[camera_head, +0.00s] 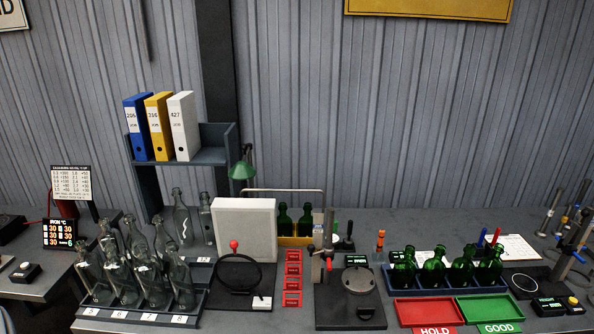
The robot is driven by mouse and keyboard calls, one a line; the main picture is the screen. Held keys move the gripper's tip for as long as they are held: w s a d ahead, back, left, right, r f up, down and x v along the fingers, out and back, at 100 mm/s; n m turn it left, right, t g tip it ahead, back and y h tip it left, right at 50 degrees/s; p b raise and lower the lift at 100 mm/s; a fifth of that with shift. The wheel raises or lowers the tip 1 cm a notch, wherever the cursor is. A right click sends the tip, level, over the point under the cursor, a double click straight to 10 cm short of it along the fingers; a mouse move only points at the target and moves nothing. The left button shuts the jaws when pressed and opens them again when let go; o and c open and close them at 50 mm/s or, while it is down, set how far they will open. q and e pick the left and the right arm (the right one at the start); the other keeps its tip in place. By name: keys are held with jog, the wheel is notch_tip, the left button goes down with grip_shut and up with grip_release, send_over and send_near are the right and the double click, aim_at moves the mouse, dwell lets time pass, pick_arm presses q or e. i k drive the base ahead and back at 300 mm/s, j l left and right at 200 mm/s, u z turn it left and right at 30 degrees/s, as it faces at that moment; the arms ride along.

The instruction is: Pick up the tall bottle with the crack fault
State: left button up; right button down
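Several tall clear glass bottles stand at the left. A tall clear bottle (182,218) at the back of the group, near the shelf, shows a white jagged line on its body that looks like a crack. Another clear bottle (206,222) stands just right of it. In front, several more clear bottles stand close together in a dark rack (140,318) with numbered labels along its front edge. One of these bottles (148,279) has a whitish mark near its shoulder, too small to read. Neither of my grippers is in view.
Blue, yellow and white binders stand on a shelf (213,157) above. Green bottles (462,266), a red tray (428,311) and a green tray (490,308) are at the right.

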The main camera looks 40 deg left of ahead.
aim_at(181, 213)
jog(key=k+j+z, duration=0.1)
jog(key=j, duration=0.25)
jog(key=k+j+z, duration=0.15)
jog(key=j, duration=0.2)
jog(key=k+j+z, duration=0.1)
jog(key=j, duration=0.25)
jog(key=k+j, duration=0.15)
jog(key=j, duration=0.2)
jog(key=k+j, duration=0.1)
jog(key=j, duration=0.25)
jog(key=k+j, duration=0.15)
jog(key=j, duration=0.2)
jog(key=k+j+z, duration=0.1)
jog(key=j, duration=0.25)
jog(key=k+j, duration=0.15)
jog(key=j, duration=0.2)
jog(key=k+j, duration=0.15)
jog(key=j, duration=0.2)
